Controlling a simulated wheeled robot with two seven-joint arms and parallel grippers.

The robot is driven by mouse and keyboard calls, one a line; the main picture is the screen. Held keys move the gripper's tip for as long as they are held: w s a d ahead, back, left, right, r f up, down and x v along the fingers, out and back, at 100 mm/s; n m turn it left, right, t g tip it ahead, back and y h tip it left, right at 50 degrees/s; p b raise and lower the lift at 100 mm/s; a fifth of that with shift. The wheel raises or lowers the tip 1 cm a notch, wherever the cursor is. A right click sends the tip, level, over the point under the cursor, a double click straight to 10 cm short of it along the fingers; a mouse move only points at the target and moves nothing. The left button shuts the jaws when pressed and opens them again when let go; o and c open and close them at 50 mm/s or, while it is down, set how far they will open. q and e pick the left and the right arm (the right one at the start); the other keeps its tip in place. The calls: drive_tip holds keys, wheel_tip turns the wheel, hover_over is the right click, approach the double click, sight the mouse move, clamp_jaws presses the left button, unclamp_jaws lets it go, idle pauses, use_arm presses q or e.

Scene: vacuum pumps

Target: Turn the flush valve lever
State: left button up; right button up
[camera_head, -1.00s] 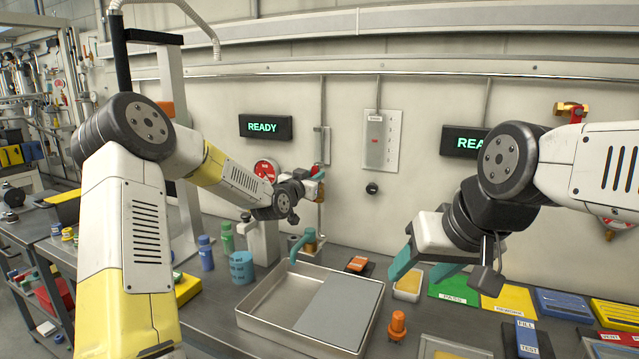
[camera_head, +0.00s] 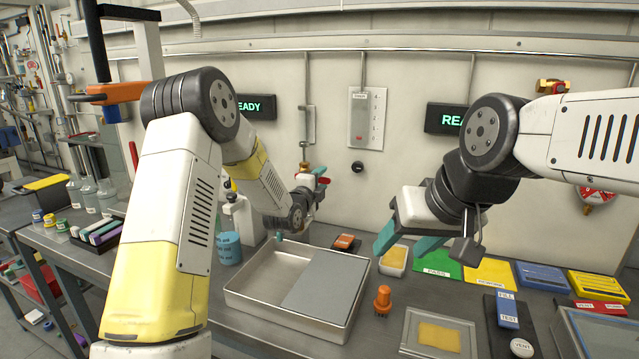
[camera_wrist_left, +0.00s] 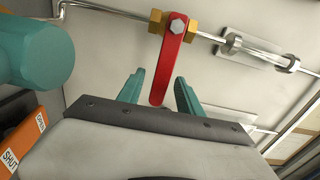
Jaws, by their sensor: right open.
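The flush valve has a red lever (camera_wrist_left: 174,62) bolted to a brass body (camera_wrist_left: 155,24) on a thin pipe. In the left wrist view the lever points across the pipe, its free end between the two teal fingers of my left gripper (camera_wrist_left: 158,92). The fingers are apart, with gaps on both sides of the lever; I cannot tell how deep it sits between them. In the head view the red lever (camera_head: 323,181) shows small beside my left gripper (camera_head: 311,190), whose fingers are mostly hidden. My right gripper (camera_head: 405,245) is open and empty above the bench.
A metal tray (camera_head: 238,297) stands below my left arm, with a blue cup (camera_head: 229,248) beside it. An orange plug (camera_head: 383,299) stands right of the tray. A teal cylinder (camera_wrist_left: 35,50) and an orange block (camera_wrist_left: 22,142) labelled SHUT are close by in the left wrist view.

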use_arm(q)
drive_tip(key=shift+s, duration=0.1)
drive_tip(key=shift+v, duration=0.85)
drive_tip(key=shift+s, duration=0.1)
drive_tip(key=v, duration=0.6)
idle(0.4)
